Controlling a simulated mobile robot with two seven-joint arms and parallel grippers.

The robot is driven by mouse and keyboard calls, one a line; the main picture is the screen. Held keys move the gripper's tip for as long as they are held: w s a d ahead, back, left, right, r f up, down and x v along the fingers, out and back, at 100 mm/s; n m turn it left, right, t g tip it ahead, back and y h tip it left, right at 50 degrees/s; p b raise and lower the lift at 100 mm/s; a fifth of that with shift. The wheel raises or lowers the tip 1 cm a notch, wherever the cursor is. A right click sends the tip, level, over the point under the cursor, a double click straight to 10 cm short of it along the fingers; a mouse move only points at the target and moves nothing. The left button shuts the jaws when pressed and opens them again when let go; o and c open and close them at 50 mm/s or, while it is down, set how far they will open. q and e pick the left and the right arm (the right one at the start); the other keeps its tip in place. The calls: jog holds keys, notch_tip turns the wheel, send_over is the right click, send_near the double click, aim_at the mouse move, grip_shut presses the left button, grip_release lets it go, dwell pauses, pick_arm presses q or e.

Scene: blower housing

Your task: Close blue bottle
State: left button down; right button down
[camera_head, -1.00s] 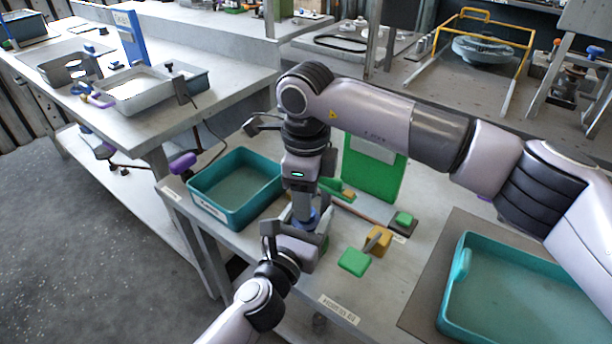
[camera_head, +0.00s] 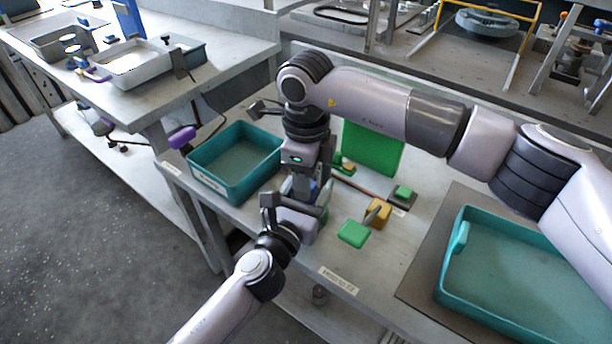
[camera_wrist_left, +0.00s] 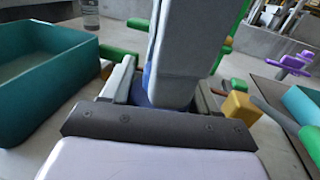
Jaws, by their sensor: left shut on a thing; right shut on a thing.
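The blue bottle shows only as a small blue patch (camera_head: 313,192) in the head view and as a dark blue round part between the left fingers in the left wrist view (camera_wrist_left: 150,98). My left gripper (camera_head: 296,205), coming in from below left, is shut on it above the table's front part. My right gripper (camera_head: 308,183) points down from above, right at the bottle, and is shut. Its grey body fills the upper middle of the left wrist view (camera_wrist_left: 176,50). What it holds, and how any cap sits on the bottle, is hidden.
A teal bin (camera_head: 222,193) stands to the left of the grippers. A green block (camera_head: 353,233), a yellow block (camera_head: 379,209) and an upright green panel (camera_head: 372,150) are to the right. A large teal tray (camera_head: 470,262) lies on a dark mat at far right.

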jog(key=shift+m, duration=0.6)
jog(key=c, duration=0.7)
grip_release()
notch_tip(320, 180, up, 12)
jog(key=shift+r, duration=0.1)
pick_arm(q)
jog(key=shift+c, duration=1)
grip_release()
jog(key=shift+s, duration=0.1)
jog(key=shift+v, duration=3.5)
